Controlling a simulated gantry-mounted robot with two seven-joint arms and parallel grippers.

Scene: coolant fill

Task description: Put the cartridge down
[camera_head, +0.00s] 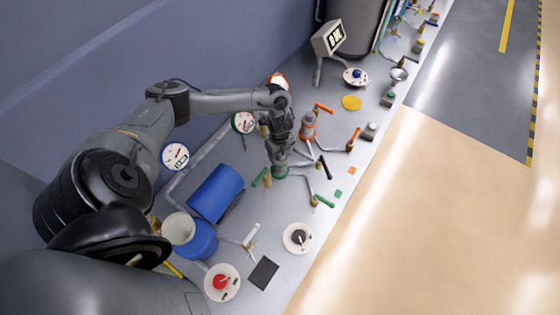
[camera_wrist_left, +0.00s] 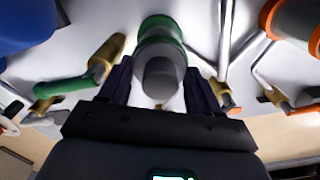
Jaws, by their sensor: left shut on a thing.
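My left gripper (camera_head: 279,158) points down over the bench among the valves. It is shut on a grey cartridge with a green band (camera_head: 281,171). In the left wrist view the cartridge (camera_wrist_left: 161,50) sits between the two dark fingers (camera_wrist_left: 157,85), its grey end toward the camera. The gripper hides part of it in the head view, and I cannot tell whether its lower end touches the surface below. My right gripper is in neither view.
Another green-handled valve (camera_head: 322,201) is to the right. An orange-banded cylinder (camera_head: 308,126) stands behind on the right. A blue drum (camera_head: 215,193) lies to the left.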

